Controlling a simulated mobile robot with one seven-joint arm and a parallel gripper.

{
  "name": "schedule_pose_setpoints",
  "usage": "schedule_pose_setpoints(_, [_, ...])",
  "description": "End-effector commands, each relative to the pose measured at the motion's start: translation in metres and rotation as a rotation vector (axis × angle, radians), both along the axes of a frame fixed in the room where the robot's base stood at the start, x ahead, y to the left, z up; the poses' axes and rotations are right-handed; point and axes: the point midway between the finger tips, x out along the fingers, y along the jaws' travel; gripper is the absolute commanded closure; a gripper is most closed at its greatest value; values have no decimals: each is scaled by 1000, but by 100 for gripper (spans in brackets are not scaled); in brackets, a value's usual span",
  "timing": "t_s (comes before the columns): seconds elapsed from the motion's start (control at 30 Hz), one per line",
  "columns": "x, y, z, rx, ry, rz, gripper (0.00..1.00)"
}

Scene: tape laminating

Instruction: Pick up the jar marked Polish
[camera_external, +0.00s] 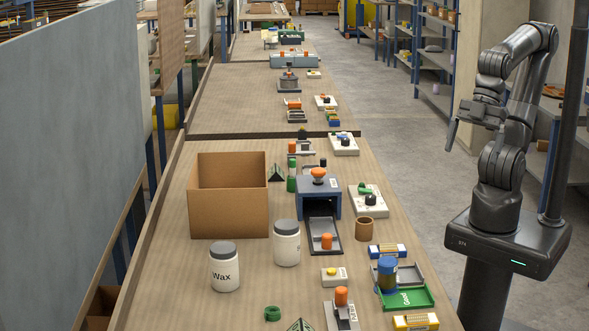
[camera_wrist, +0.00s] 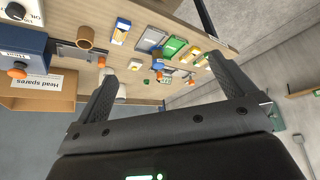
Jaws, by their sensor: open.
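Two white jars with dark grey lids stand upright on the bench. The front one (camera_external: 224,270) is marked Wax. The other jar (camera_external: 287,245) stands behind it to the right; its label is turned to the side and I cannot read it. No label reading Polish is legible. My gripper (camera_external: 460,128) is raised off the right side of the bench, well away from both jars. In the wrist view my gripper (camera_wrist: 161,66) is open, with nothing between its fingers.
An open cardboard box (camera_external: 228,212) stands behind the jars. A blue machine (camera_external: 318,198) with a dark tray is right of them. A brown cup (camera_external: 364,229), a blue-lidded container (camera_external: 387,275) and a green tray (camera_external: 411,298) lie toward the right edge. The bench's left strip is clear.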

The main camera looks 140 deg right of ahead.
Motion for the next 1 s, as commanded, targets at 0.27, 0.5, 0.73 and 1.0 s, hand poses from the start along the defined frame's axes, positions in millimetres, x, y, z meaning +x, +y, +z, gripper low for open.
schedule_pose_setpoints(0.27, [0, 0, 0, 0, 0, 0, 19])
schedule_pose_setpoints(0.5, [0, 0, 0, 0, 0, 0, 21])
schedule_pose_setpoints(0.73, [1, 0, 44, 0, -6, 0, 21])
schedule_pose_setpoints(1.0, [59, -53, 83, 49, -8, -166, 21])
